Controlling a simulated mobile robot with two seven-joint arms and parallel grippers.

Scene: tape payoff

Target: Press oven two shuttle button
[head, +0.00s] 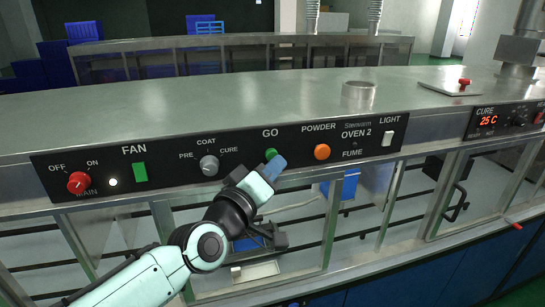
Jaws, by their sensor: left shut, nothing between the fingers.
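The black control panel (110,167) of oven 2 runs along the front under the steel top. A green round button (271,154) labelled GO sits at the panel's middle, its lower right edge partly covered by my gripper. An orange round button (322,152) labelled POWDER is to its right. My left gripper (275,166) is shut and empty, its bluish fingertips just below and right of the green button. I cannot tell whether they touch it. My right gripper is not in view.
A red MAIN knob (78,183), green FAN switch (140,172), grey COAT knob (209,165) and white LIGHT switch (388,139) share the panel. Glass-fronted bays lie below. The steel top (200,100) is mostly clear.

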